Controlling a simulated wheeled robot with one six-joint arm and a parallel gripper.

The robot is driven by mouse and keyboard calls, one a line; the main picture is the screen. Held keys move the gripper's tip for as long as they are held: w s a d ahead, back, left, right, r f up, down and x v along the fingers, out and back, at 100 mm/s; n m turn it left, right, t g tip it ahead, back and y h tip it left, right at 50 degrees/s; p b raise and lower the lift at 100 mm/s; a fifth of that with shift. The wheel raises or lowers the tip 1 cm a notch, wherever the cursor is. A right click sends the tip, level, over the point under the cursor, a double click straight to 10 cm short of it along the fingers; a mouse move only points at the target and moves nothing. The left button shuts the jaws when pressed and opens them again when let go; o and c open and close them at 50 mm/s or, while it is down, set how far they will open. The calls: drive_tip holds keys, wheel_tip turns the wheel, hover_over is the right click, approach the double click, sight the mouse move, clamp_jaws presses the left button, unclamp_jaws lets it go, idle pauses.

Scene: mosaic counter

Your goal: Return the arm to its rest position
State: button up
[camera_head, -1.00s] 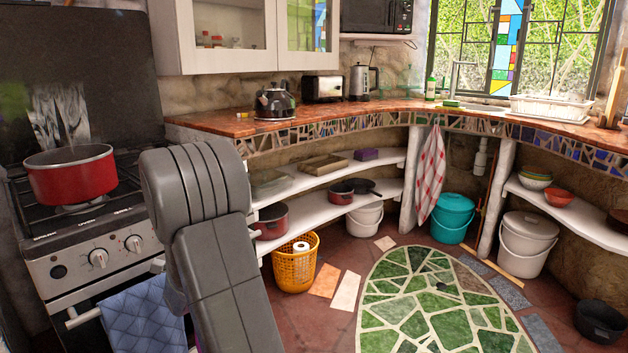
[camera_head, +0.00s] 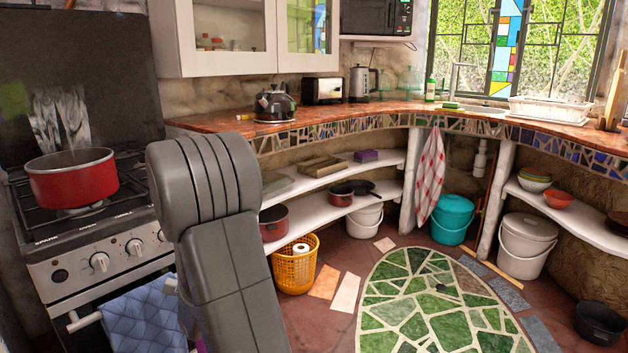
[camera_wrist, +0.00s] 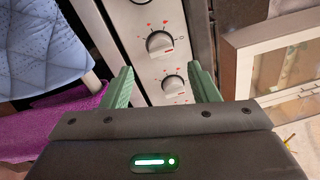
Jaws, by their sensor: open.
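My gripper (camera_wrist: 162,88) shows in the wrist view with its two green fingers spread apart and nothing between them. Beyond the fingers is the stove's front panel with knobs (camera_wrist: 160,44). In the head view my grey arm rises in front of the counter, to the right of the stove (camera_head: 85,262). The gripper itself is hidden in the head view.
A red pot (camera_head: 72,180) stands on the stove. A blue towel (camera_head: 145,318) hangs on the oven handle; it also shows in the wrist view (camera_wrist: 40,45). A kettle (camera_head: 274,105) stands on the counter. A yellow basket (camera_head: 294,270) stands on the floor, which is open around the green mosaic (camera_head: 425,310).

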drive_tip(key=v, duration=0.7)
drive_tip(key=w+a+n+g+p, duration=0.1)
drive_tip(key=w+a+n, duration=0.3)
drive_tip(key=n, duration=0.6)
drive_tip(key=w+a+n+y+p, duration=0.1)
drive_tip(key=w+a+n, duration=0.4)
drive_tip(key=n, duration=0.6)
drive_tip(key=shift+w+a+r+g+p, duration=0.3)
drive_tip(key=shift+w+r+g+p, duration=0.1)
drive_tip(key=shift+w+r, duration=0.05)
drive_tip(key=shift+n, duration=0.3)
